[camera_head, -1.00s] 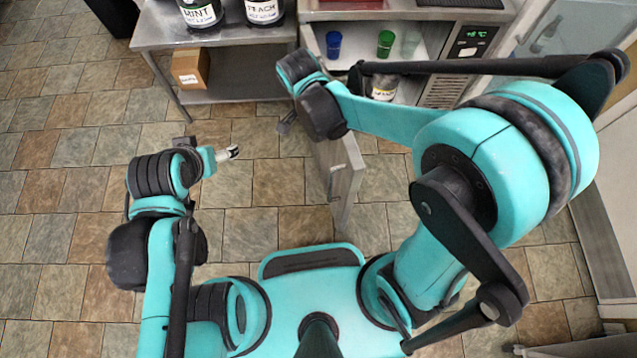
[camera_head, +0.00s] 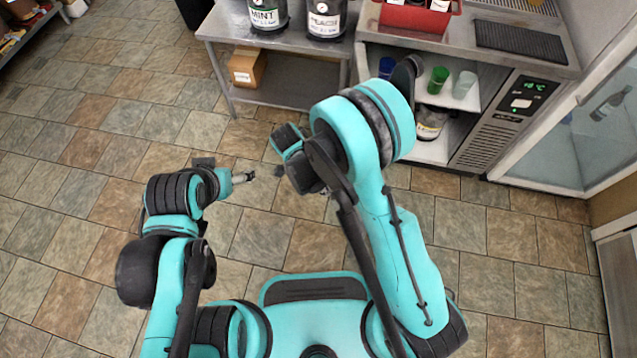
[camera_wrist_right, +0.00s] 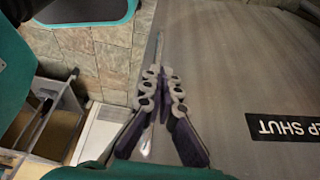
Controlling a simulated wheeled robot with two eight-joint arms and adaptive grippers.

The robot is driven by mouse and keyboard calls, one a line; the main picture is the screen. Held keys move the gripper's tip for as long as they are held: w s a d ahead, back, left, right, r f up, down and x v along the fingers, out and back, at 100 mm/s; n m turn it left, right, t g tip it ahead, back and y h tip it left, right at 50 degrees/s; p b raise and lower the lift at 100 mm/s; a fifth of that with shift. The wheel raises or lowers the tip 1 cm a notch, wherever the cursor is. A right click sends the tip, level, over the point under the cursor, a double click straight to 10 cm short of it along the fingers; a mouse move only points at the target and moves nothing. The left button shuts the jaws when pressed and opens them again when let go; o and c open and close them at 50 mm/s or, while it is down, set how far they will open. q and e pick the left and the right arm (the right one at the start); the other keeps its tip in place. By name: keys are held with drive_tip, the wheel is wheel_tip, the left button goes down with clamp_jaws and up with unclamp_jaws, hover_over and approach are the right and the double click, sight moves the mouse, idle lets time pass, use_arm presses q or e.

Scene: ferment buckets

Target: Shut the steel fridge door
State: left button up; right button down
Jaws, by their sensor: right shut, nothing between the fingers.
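The steel fridge (camera_head: 490,135) stands open at the upper right of the head view, its shelves showing. Its door is hidden behind my right arm there; in the right wrist view the grey steel door (camera_wrist_right: 225,75) fills the right side, with a black label reading "...EP SHUT" upside down. My right gripper (camera_head: 279,171) shows small and dark in the head view. In the right wrist view my right gripper (camera_wrist_right: 163,78) is shut and empty over the door's left edge; contact cannot be told. My left gripper (camera_head: 245,177) is over the floor; its finger gap is unclear.
Inside the fridge are a blue cup (camera_head: 387,68), a green cup (camera_head: 437,80), a clear cup (camera_head: 464,84) and a labelled bucket (camera_head: 431,122). A steel table (camera_head: 285,92) with jars stands left of it. A glass-fronted cabinet (camera_head: 585,125) is at right. Tiled floor is clear at left.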

drive_tip(key=shift+s+d+f+b, duration=0.2)
drive_tip(key=shift+d+f+b, duration=0.05)
drive_tip(key=shift+d, duration=0.5)
drive_tip(key=shift+s+d+f+b, duration=0.15)
drive_tip(key=shift+d+f+b, duration=0.1)
drive_tip(key=shift+d, duration=0.55)
drive_tip(key=shift+s+d+f+b, duration=0.2)
drive_tip(key=shift+d+f, duration=0.05)
drive_tip(key=shift+d, duration=0.5)
